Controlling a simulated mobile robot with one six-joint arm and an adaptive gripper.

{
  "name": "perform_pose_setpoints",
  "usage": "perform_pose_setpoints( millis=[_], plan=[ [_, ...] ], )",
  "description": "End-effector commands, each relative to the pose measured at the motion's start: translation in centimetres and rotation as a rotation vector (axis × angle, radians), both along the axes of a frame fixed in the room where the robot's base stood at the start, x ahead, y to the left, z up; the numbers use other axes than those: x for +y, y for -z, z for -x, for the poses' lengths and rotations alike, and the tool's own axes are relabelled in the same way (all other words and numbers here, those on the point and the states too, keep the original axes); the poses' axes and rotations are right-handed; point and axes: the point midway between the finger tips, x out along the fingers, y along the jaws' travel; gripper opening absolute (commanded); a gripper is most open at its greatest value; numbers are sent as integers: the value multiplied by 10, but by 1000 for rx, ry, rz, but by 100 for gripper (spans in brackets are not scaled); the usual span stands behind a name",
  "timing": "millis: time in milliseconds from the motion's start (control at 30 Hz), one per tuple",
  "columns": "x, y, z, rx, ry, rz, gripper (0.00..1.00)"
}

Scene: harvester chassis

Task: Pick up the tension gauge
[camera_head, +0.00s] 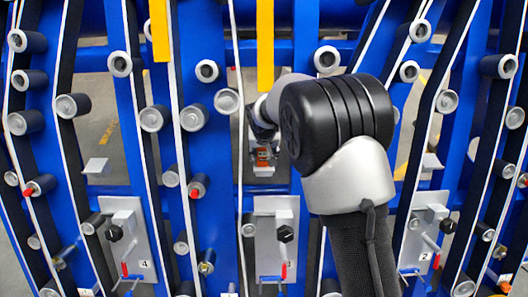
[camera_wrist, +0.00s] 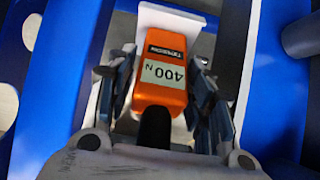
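The tension gauge (camera_wrist: 160,78) is an orange box with a black "TENSION" label and a white "400 N" label. It sits at a small white bracket (camera_wrist: 190,22) in the wrist view. In the head view the gauge (camera_head: 263,157) is small, in the middle, on its light shelf (camera_head: 263,171). My gripper (camera_wrist: 163,85) has one finger on each side of the gauge, close to its sides. The fingers look open around it with narrow gaps; contact is hard to make out. In the head view my gripper (camera_head: 263,135) is partly hidden by my wrist.
Blue frame beams (camera_head: 305,40), grey rollers (camera_head: 228,101) and dark belts with white edges surround the gauge. A yellow bar (camera_head: 265,45) hangs above it. A grey tensioner plate (camera_head: 275,240) with a black knob lies below. Another empty shelf (camera_head: 97,167) is at the left.

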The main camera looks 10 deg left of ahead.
Motion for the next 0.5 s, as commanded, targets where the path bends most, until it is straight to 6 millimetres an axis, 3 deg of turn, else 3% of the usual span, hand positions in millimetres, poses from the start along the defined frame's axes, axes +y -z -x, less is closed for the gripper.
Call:
perform_pose_setpoints(
  millis=[500],
  plan=[
    [0, 0, 0, 0, 0, 0, 10]
  ],
)
